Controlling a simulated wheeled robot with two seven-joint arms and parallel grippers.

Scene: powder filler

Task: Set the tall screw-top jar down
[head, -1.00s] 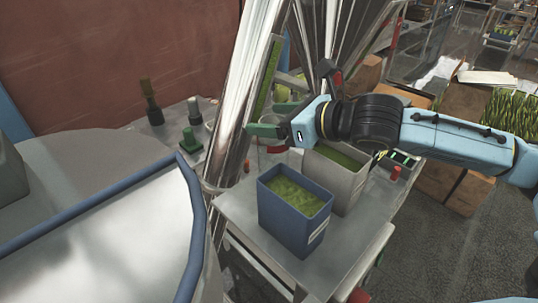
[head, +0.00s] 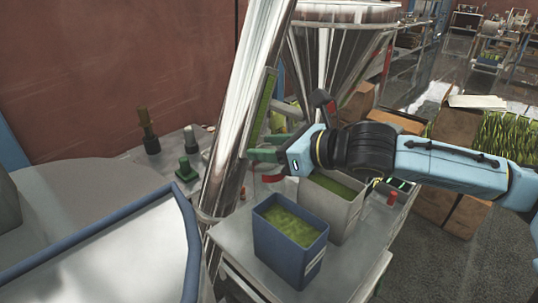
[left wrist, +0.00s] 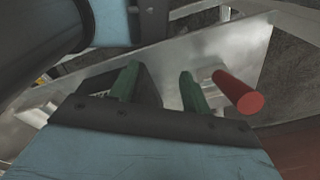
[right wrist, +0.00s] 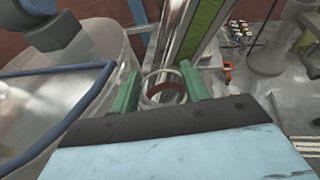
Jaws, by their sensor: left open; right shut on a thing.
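The tall screw-top jar (right wrist: 163,88) shows in the right wrist view as a clear round rim with a dark red band, between the green fingers of my right gripper (right wrist: 158,92). The right gripper is shut on it. In the head view the right gripper (head: 262,153) is beside the slanted metal column, above the back of the metal table. A red patch (head: 272,178) shows just below its fingers; most of the jar is hidden there. I cannot tell whether its base touches the table. My left gripper (left wrist: 160,88) is open and empty in the left wrist view.
A blue bin (head: 290,238) and a grey bin (head: 338,208), both with green contents, stand on the metal table (head: 235,238). A shiny funnel (head: 340,50) rises behind. Dark and green stoppered items (head: 187,168) stand left of the column. A red cylinder (left wrist: 240,95) is near my left gripper.

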